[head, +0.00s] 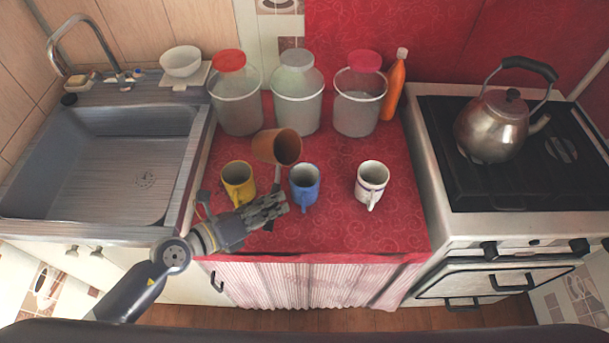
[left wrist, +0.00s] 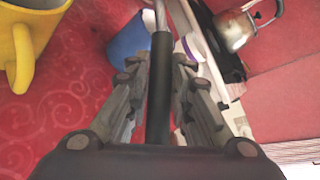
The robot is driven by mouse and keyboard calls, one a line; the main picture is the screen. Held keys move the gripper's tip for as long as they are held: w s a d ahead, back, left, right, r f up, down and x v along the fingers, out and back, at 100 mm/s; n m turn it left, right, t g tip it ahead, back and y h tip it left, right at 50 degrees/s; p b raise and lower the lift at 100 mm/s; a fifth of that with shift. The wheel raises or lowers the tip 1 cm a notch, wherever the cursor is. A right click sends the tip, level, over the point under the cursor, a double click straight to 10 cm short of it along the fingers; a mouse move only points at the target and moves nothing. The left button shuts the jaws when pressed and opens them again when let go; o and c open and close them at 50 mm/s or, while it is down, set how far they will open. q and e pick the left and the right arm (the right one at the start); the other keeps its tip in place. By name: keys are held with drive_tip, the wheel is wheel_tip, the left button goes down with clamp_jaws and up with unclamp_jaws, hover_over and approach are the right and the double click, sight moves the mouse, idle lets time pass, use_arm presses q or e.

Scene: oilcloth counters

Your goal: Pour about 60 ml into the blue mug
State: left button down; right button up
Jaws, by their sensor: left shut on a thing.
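The blue mug (head: 304,187) stands upright on the red counter, and part of it shows in the left wrist view (left wrist: 130,42). My left gripper (head: 278,204) is in front of it and slightly left, shut on a dark handle (left wrist: 160,90). The handle appears to belong to a copper-brown pot (head: 264,147), which is tilted, its opening turned to the right, behind and left of the blue mug. I see no stream, and the liquid level in pot and mug cannot be made out. My right gripper is not in view.
A yellow mug (head: 238,181) stands left of the blue mug, close to my arm. A white mug (head: 371,183) stands to the right. Several lidded canisters (head: 296,102) and an orange bottle (head: 395,88) line the back. A kettle (head: 492,128) sits on the stove.

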use_arm(q)
drive_tip(key=shift+n, duration=0.3)
drive_tip(key=shift+d+r+n+h, duration=0.1)
drive_tip(key=shift+r+n+h, duration=0.4)
drive_tip(key=shift+r, duration=0.6)
drive_tip(key=shift+n+b, duration=0.3)
drive_tip(key=shift+n, duration=0.2)
drive_tip(key=shift+n+h, duration=0.3)
drive_tip(key=shift+h, duration=0.1)
drive_tip(key=shift+w+a+r+n+t+h+b, duration=0.1)
drive_tip(key=shift+w+a+r+n+h+b, duration=0.3)
drive_tip(key=shift+w+a+n+b, duration=0.45)
drive_tip(key=shift+w+a+r+n+t+h+b, duration=0.1)
drive_tip(key=shift+w+a+r+n+h+b, duration=0.3)
drive_tip(key=shift+a+n, duration=0.7)
drive_tip(key=shift+w+a+r+n+t+h+b, duration=0.1)
drive_tip(key=shift+w+a+r+n+h+b, duration=0.1)
drive_tip(key=shift+w+a+n+h+b, duration=0.7)
